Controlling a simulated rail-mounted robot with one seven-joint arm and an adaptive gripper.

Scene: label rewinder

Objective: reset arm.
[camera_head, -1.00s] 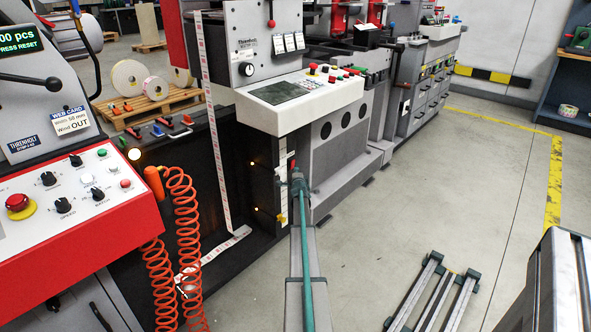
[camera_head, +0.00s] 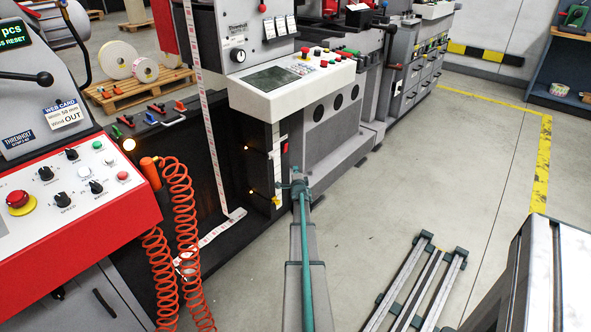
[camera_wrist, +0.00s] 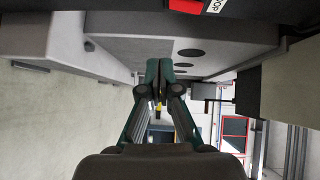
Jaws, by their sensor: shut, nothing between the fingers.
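My gripper (camera_head: 299,188) is at the far end of my grey and teal arm, low in front of the label rewinder's white control panel (camera_head: 330,72). It is small and blurred in the head view. In the wrist view my gripper (camera_wrist: 158,88) shows its teal fingers drawn together, with nothing visible between them. The grey machine front with round dark holes (camera_wrist: 190,52) lies beyond the fingers there. I cannot tell the exact gap between the fingers and the machine.
A red-edged control console (camera_head: 75,215) and a coiled orange hose (camera_head: 180,210) stand at left. A pallet (camera_head: 140,88) with label rolls is behind. A grey rail frame (camera_head: 420,285) lies on the floor at right, next to a grey cabinet (camera_head: 520,285). Clear floor (camera_head: 430,160) spreads between.

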